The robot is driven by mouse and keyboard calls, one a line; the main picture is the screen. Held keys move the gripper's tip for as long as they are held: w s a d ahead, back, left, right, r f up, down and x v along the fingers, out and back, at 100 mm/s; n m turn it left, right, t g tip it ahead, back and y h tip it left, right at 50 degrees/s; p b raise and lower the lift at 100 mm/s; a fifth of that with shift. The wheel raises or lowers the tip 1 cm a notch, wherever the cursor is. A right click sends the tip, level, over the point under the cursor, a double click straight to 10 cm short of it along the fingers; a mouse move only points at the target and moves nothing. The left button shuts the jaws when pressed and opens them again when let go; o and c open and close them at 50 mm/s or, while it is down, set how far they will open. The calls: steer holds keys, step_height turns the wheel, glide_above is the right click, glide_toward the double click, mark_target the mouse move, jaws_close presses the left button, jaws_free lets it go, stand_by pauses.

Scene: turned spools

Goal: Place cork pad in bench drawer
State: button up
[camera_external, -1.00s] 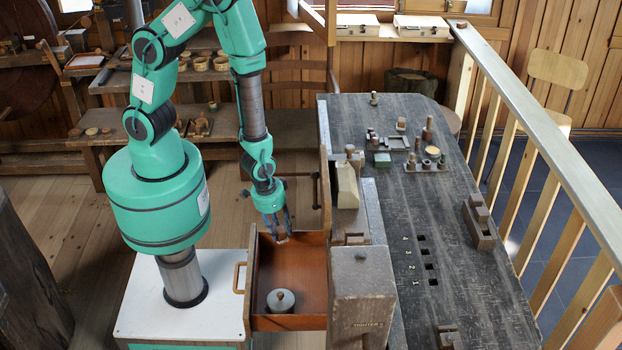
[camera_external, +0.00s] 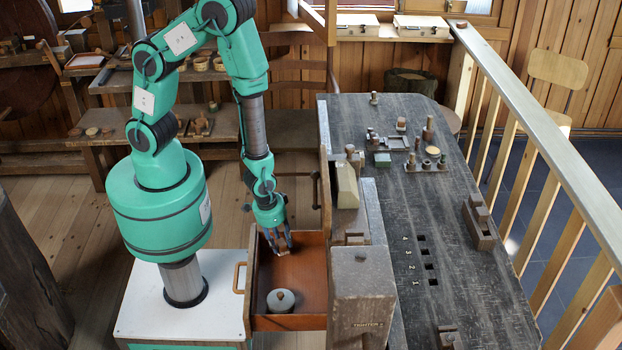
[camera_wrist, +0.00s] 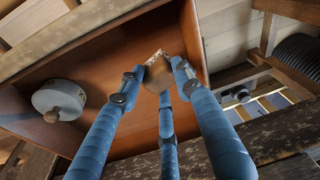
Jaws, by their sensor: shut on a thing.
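The bench drawer (camera_external: 311,273) is pulled open at the left side of the bench, its inside reddish brown. My gripper (camera_external: 281,250) reaches down into the far part of the drawer. Its blue fingers (camera_wrist: 157,80) are shut on the cork pad (camera_wrist: 158,74), a small tan piece with a speckled edge. The pad shows only as a small bit at the fingertips in the external view (camera_external: 282,254). I cannot tell whether it touches the drawer floor.
A round grey lidded pot with a knob (camera_external: 281,300) sits in the near part of the drawer; it also shows in the wrist view (camera_wrist: 58,100). The drawer floor between is clear. A grey block (camera_external: 362,285) stands beside the drawer on the right.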

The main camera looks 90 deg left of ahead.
mark_target(281, 249)
steer(key=shift+f, duration=0.1)
steer(key=shift+f+b, duration=1.35)
steer(key=shift+f, duration=0.65)
steer(key=o, duration=1.1)
steer(key=shift+f, duration=0.1)
steer(key=shift+c, duration=0.2)
steer(key=shift+r, duration=0.2)
step_height(281, 249, up, 12)
steer(key=s+p, duration=0.2)
steer(key=p, duration=0.5)
steer(key=shift+d+f+p, duration=0.15)
steer(key=shift+d+p, duration=0.25)
steer(key=shift+d, duration=0.05)
